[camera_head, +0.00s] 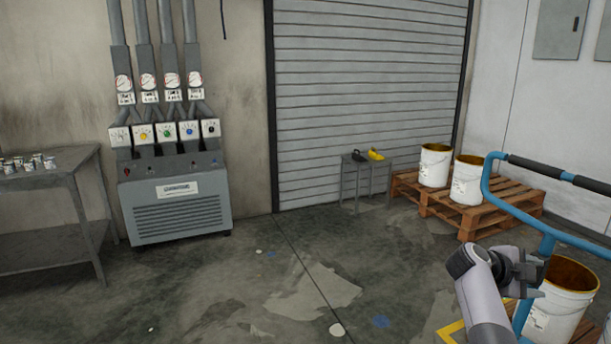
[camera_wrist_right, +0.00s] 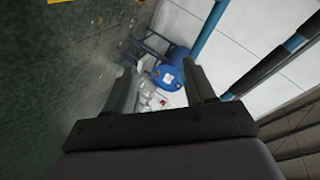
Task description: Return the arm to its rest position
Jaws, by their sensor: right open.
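My right arm reaches in from the lower right of the head view, and its gripper (camera_head: 536,282) is beside a white bucket and under a blue rail. In the right wrist view the two dark fingers of this gripper (camera_wrist_right: 160,92) stand apart with nothing between them. Beyond the fingers that view shows a blue drum (camera_wrist_right: 169,77) and some small pale items on the floor, too small to make out. My left gripper is in neither view.
A blue rail (camera_head: 549,242) with black grips crosses the right side close to my arm. A white bucket (camera_head: 556,312) stands below it. Two more buckets stand on a wooden pallet (camera_head: 411,190). A grey machine (camera_head: 180,213) and a table (camera_head: 59,178) are left. The middle floor is clear.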

